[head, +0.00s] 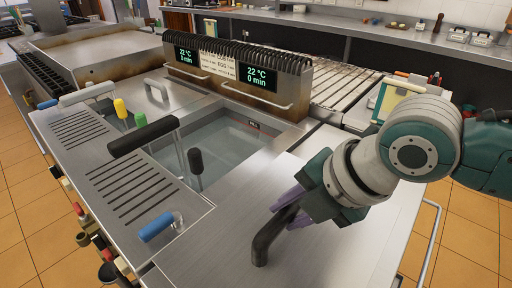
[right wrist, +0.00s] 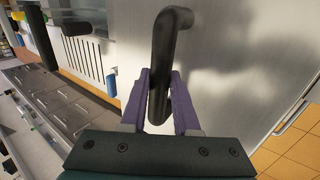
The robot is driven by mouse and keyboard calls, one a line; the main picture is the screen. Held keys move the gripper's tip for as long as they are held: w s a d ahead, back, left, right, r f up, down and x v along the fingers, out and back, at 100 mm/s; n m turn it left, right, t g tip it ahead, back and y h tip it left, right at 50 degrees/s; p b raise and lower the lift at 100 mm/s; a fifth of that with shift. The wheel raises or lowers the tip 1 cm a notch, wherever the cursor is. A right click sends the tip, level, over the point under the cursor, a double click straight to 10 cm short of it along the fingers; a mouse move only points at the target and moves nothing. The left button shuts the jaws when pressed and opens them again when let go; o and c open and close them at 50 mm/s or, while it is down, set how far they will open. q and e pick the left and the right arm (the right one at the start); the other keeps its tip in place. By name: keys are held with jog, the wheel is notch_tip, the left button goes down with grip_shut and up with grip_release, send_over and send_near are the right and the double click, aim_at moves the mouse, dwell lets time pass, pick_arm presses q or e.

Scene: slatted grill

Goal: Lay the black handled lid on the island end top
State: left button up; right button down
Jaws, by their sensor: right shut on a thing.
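The black handle (head: 268,238) of the lid is a bent bar that rises from flat steel at the front right of the island. My right gripper (head: 293,207) is shut around it, with its purple fingers on both sides. The handle also stands between the fingertips in the right wrist view (right wrist: 160,75). The broad bare steel (head: 335,240) below it belongs to the lid or the island end top; I cannot tell where one stops, nor whether there is a gap between them. My left gripper is out of view.
An open water basin (head: 225,140) lies to the left, with black-handled baskets and slotted steel strips beside it. A control housing (head: 240,75) with two displays stands behind. A side rail (head: 430,225) runs along the right edge. The steel around the handle is clear.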

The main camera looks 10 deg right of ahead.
aim_at(290, 233)
jog(key=shift+f+b, duration=1.35)
jog(key=shift+f, duration=0.45)
jog(key=shift+w+f, duration=0.1)
jog(key=shift+f, duration=0.1)
jog(key=shift+f+b, duration=0.7)
jog(key=c, duration=0.9)
grip_release()
jog(key=o, duration=0.3)
